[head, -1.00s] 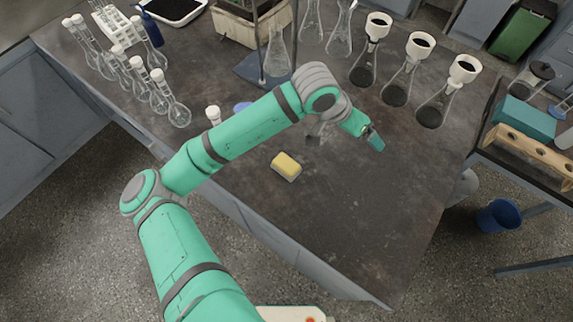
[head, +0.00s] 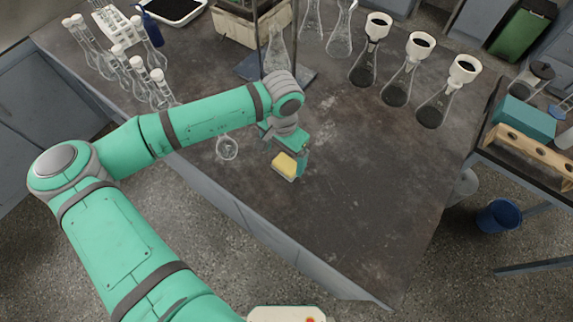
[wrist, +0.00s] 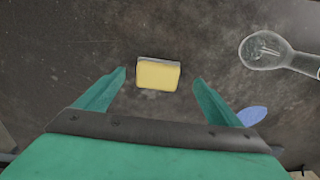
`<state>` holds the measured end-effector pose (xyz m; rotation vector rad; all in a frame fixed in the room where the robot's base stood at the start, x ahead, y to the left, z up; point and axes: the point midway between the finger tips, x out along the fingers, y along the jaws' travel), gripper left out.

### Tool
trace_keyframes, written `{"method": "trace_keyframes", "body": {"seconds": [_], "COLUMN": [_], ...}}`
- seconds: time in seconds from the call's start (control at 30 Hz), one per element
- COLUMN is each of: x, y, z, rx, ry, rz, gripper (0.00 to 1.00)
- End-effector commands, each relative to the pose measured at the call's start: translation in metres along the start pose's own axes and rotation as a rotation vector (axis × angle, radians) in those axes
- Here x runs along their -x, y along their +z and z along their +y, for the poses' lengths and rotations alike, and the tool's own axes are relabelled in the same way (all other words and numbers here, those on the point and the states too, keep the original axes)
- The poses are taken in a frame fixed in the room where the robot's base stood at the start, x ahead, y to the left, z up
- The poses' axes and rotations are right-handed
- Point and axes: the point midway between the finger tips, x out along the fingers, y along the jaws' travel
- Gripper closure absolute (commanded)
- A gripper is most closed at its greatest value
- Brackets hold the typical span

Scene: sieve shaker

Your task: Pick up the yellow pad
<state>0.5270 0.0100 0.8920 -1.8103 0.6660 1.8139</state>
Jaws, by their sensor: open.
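The yellow pad (head: 285,165) is a small block with a pale grey layer, lying on the dark bench top near its front edge. In the wrist view the pad (wrist: 158,74) lies just beyond the fingertips, centred between them. My gripper (wrist: 159,78) is open, with one green finger on each side and nothing between them. In the head view my gripper (head: 291,154) hangs just above and beside the pad, and partly covers it. I cannot tell the exact height of the fingers above the bench.
A glass flask (head: 227,148) lies left of the pad and also shows in the wrist view (wrist: 272,50). A blue object (wrist: 251,116) lies near the right finger. Several funnel-topped flasks (head: 397,88) stand at the back right. The bench (head: 370,190) right of the pad is clear.

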Motion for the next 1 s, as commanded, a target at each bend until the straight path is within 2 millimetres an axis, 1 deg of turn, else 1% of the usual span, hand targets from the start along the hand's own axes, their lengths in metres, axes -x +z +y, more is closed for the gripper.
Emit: {"method": "trace_keyframes", "body": {"seconds": [0.17, 0.4, 0.5, 0.77, 0.8, 0.83, 0.87, 0.9, 0.97, 1.0], "x": [-0.011, -0.044, -0.052, -0.055, -0.055, -0.055, -0.055, -0.055, -0.055, -0.055], "y": [0.0, 0.001, 0.001, 0.001, 0.001, 0.001, 0.001, 0.001, 0.001, 0.001], "z": [0.001, 0.004, 0.003, 0.004, 0.004, 0.004, 0.004, 0.004, 0.004, 0.004], "rx": [-0.001, -0.001, -0.001, -0.001, -0.001, -0.001, -0.001, -0.001, -0.001, -0.001], "ry": [0.0, 0.0, 0.0, 0.0, 0.0, 0.0, 0.0, 0.0, 0.0, 0.0], "rz": [0.001, 0.0, 0.001, 0.002, 0.002, 0.002, 0.002, 0.002, 0.002, 0.002], "gripper": [0.12, 0.12, 0.12, 0.12, 0.17, 0.24, 0.31, 0.4, 0.55, 0.56]}}
